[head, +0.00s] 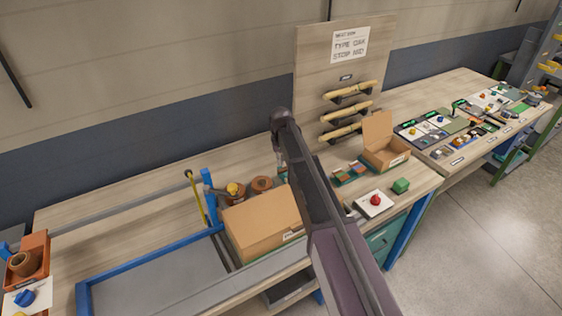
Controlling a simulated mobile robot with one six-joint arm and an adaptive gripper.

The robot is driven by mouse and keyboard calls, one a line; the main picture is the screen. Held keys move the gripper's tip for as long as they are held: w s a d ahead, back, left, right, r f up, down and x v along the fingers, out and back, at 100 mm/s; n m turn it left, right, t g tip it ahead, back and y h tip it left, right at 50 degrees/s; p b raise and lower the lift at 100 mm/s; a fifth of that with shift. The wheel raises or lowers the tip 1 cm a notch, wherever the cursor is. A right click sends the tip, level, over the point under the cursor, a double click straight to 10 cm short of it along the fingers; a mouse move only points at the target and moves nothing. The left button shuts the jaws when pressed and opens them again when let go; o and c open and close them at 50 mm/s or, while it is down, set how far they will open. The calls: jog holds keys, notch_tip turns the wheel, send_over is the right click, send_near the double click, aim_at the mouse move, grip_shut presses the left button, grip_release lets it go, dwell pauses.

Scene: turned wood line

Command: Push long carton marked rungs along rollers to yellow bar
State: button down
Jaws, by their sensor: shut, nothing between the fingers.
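A long closed brown carton (262,222) lies on the bench in the middle of the head view. A small label shows near its front right edge, but its writing is too small to read. A thin yellow bar (196,200) with a dark end stands tilted left of the carton, with a blue post (208,188) between them. I cannot tell whether the carton touches either. My gripper (283,170) points down behind the carton's far right side, shut and empty, partly hidden by my arm. I cannot tell whether it touches the carton. No separate rollers can be made out.
A blue-framed grey bed (155,285) lies at front left. Brown pots (262,184) stand behind the carton. An upright board (318,75) rises behind.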

jog(key=shift+r+p, duration=0.95)
jog(key=shift+r, duration=0.3)
jog(key=shift+s+d, duration=0.1)
jog(key=shift+m, duration=0.7)
jog(key=s+d+f+b, duration=0.1)
jog(key=s+d, duration=0.3)
jog(key=s+d+f+b, duration=0.1)
jog(key=s+d, duration=0.3)
jog(key=s, duration=0.1)
jog(key=s+d+f+b, duration=0.1)
jog(key=s+d, duration=0.3)
jog(key=d, duration=0.1)
jog(key=shift+s+d+f+b, duration=0.1)
jog(key=shift+s+f+b, duration=0.2)
jog(key=s+d+f+m+b, duration=0.1)
jog(key=s+d+f+b, duration=0.1)
jog(key=s+d, duration=0.7)
jog(key=s, duration=0.5)
jog(key=shift+f+m+b, duration=0.3)
jog(key=shift+f+b, duration=0.05)
